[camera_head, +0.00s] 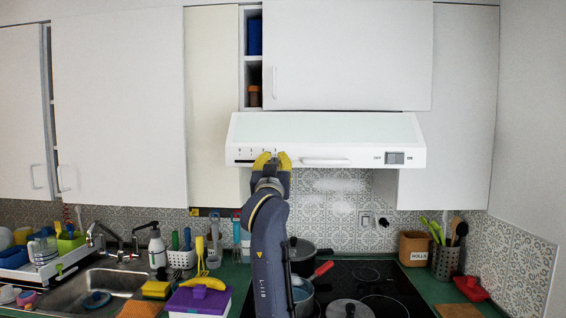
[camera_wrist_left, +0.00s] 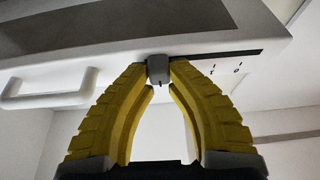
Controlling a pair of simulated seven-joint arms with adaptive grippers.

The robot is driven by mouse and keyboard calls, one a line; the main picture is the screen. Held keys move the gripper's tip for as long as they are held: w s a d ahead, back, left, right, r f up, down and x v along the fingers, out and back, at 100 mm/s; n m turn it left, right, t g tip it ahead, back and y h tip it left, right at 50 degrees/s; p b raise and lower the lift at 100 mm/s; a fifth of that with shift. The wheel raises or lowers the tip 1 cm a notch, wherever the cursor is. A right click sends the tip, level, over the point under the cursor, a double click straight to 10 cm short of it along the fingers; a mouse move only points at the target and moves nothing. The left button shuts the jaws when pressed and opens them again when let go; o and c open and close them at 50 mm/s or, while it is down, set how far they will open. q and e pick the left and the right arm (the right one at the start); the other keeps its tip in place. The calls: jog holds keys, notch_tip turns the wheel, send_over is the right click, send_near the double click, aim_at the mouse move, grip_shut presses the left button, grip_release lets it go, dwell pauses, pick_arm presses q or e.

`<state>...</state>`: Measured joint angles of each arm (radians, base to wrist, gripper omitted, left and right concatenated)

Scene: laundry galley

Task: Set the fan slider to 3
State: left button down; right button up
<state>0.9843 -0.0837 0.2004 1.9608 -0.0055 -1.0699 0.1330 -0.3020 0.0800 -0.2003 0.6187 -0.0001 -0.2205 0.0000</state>
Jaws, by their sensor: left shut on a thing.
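The white range hood (camera_head: 325,130) holds the fan slider on the left of its front edge. The slider's dark slot (camera_wrist_left: 215,54) runs from the knob toward the right in the left wrist view. My left gripper (camera_head: 271,158) is at the right part of the slider's scale in the head view. Its yellow fingers are shut on the grey slider knob (camera_wrist_left: 158,69), one on each side. Two scale marks show right of the fingers in the left wrist view. The fingers hide the marks nearest the knob, so I cannot read its exact setting.
A white bar handle (camera_head: 326,162) is just right of my gripper on the hood front. An OFF/ON rocker switch (camera_head: 395,158) is farther right. Pots stand on the black cooktop (camera_head: 375,275) below. White cabinets (camera_head: 350,60) are above the hood.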

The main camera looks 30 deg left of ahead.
pick_arm(q)
jog(key=shift+d+r, duration=0.2)
jog(key=shift+d, duration=0.05)
jog(key=c, duration=1.5)
grip_release()
jog(key=shift+d, duration=0.1)
jog(key=shift+o, duration=1.3)
jog(key=shift+f, duration=0.1)
jog(key=v, duration=1.2)
